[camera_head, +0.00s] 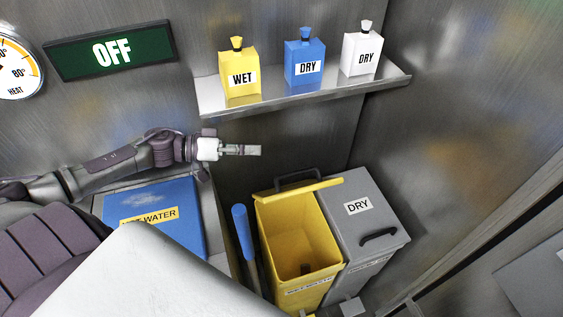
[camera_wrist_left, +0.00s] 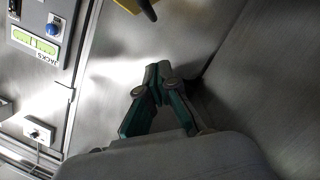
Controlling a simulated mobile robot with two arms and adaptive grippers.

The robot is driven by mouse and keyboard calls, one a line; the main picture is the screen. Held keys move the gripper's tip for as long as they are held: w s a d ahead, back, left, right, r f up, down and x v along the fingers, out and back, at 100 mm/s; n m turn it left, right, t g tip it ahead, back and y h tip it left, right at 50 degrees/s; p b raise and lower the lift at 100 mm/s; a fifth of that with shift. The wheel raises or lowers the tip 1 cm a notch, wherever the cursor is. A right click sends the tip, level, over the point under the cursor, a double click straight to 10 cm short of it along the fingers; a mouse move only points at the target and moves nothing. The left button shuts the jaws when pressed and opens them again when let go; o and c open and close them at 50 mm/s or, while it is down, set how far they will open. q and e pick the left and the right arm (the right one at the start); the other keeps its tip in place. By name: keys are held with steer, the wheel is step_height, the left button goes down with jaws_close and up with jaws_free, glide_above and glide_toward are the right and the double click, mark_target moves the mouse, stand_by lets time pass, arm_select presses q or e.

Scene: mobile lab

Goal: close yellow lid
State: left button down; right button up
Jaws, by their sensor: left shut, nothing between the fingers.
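The yellow bin (camera_head: 322,238) stands open on the floor in the head view, and I see down into its inside. Its yellow lid (camera_head: 300,190) is raised and shows nearly edge-on along the bin's back, with a dark handle behind it. My left gripper (camera_head: 258,150) is shut and empty, up and to the left of the lid, apart from it, below the shelf. In the left wrist view its closed fingers (camera_wrist_left: 158,72) touch nothing. A yellow piece with a dark part at that view's top edge cannot be identified for sure. My right gripper is in neither view.
A grey bin (camera_head: 365,228) with a closed "DRY" lid stands right beside the yellow bin. A blue handle (camera_head: 242,232) stands upright to its left. A blue water cover (camera_head: 185,232) lies under my left arm. A shelf (camera_head: 300,92) holds yellow, blue and white bottles.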

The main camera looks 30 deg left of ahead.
arm_select(q)
steer(key=w+d+f+p, duration=0.2)
steer(key=d+f, duration=0.2)
steer(key=d, duration=0.3)
steer(key=shift+w+f, duration=0.15)
steer(key=shift+w, duration=0.05)
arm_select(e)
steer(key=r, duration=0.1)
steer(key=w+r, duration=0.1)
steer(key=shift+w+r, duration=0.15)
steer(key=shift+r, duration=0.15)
